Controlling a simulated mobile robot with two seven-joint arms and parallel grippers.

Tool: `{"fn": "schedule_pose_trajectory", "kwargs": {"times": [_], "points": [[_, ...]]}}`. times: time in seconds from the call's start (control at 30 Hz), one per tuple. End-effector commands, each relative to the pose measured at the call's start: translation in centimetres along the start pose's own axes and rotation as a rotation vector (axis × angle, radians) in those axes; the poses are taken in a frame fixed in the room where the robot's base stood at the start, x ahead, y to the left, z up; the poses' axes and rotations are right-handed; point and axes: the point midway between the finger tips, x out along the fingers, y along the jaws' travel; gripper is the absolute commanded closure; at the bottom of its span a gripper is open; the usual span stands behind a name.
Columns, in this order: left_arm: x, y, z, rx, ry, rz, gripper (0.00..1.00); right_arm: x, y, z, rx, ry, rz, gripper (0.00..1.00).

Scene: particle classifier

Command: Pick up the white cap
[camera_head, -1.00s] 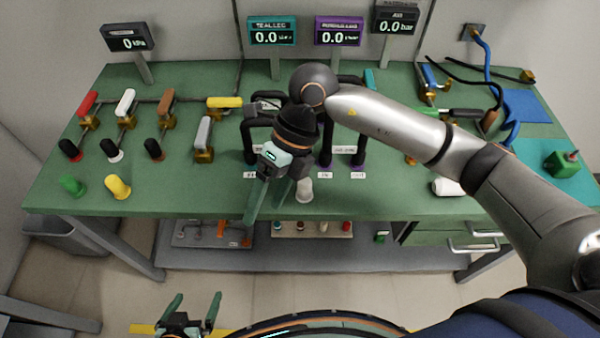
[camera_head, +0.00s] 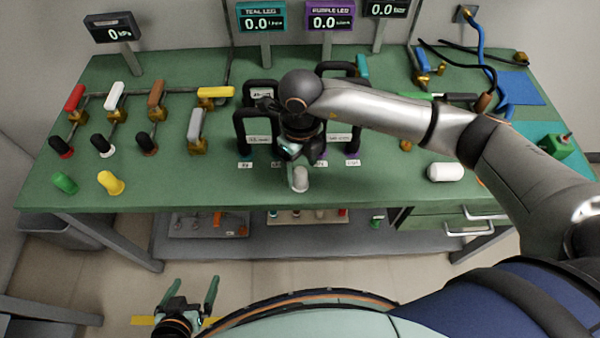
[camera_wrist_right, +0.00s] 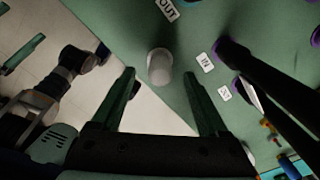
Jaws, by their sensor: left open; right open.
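The white cap (camera_head: 300,178) stands on the green bench near its front edge. In the right wrist view the cap (camera_wrist_right: 160,64) shows pale grey, between the lines of the two fingers and near their tips. My right gripper (camera_wrist_right: 160,75) is open and empty, with the cap ahead of it. In the head view the wrist stands just behind the cap and hides most of its fingers. My left gripper (camera_head: 192,284) is open and empty, low in front of the bench.
Black pipe loops (camera_head: 253,128) stand close behind the cap. A yellow cap (camera_head: 110,183) and a green cap (camera_head: 65,184) are at the left. A white cylinder (camera_head: 446,172) lies to the right. The bench (camera_head: 215,185) is clear left of the cap.

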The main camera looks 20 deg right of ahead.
Motion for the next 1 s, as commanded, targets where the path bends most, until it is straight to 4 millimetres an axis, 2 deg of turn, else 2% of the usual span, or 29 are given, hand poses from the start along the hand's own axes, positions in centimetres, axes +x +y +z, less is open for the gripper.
{"fn": "schedule_pose_trajectory", "kwargs": {"times": [0.2,0.5,1.0], "points": [[-0.3,0.0,-0.3,0.0,0.0,0.0,0.0,2.9,0.1,0.1,0.001,0.001,0.002,0.23],[-0.3,0.0,-0.3,0.0,0.0,0.0,0.0,3.3,0.0,0.2,0.0,-0.001,0.001,0.24],[-0.3,0.0,-0.3,0.0,-0.001,-0.001,0.0,3.2,0.0,0.2,0.0,-0.001,0.001,0.8]]}}
